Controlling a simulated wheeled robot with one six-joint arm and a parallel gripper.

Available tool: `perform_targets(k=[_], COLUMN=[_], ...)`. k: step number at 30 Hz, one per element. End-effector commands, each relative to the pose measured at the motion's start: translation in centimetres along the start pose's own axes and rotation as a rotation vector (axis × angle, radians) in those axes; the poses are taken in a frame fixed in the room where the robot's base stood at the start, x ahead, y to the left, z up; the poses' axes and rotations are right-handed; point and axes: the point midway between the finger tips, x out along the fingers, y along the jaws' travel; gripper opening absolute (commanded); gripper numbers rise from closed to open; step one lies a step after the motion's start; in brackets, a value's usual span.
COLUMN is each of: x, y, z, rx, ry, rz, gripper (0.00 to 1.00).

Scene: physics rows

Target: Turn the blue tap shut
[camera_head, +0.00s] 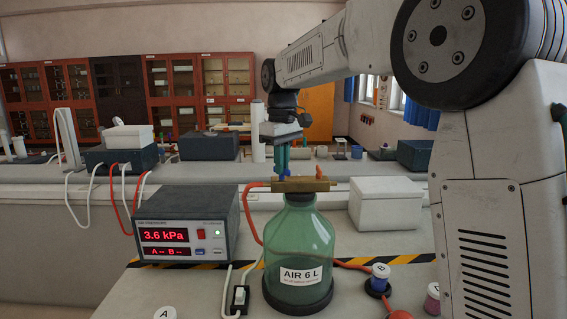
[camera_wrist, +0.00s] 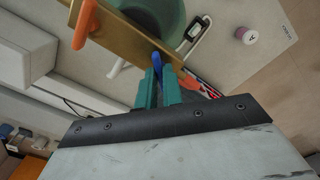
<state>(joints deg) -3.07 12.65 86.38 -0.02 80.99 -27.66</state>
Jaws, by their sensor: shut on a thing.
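The blue tap (camera_wrist: 157,64) shows in the wrist view as a blue lever at the edge of the brass block (camera_wrist: 125,42). My gripper (camera_wrist: 158,76) has its teal fingers closed around this lever. In the head view my gripper (camera_head: 282,172) points down at the left part of the brass block (camera_head: 305,186), which sits on top of the green bottle (camera_head: 297,236) labelled "AIR 6 L". The blue lever is hidden there behind the fingers. An orange tap (camera_head: 319,173) stands on the right part of the block and also shows in the wrist view (camera_wrist: 85,22).
A meter box (camera_head: 186,232) reading 3.6 kPa stands left of the bottle. A white box (camera_head: 385,203) stands behind right. Orange hoses run from the block and behind the bottle.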

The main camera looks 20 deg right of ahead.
Motion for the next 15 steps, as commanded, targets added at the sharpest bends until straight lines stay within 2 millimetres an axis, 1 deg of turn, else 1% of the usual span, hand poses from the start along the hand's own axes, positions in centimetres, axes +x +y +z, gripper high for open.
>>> perform_targets(k=[15], x=[-0.02], y=[-0.04], z=[0.0], rx=[0.485], ry=[0.0], rz=[-0.001], gripper=[0.0])
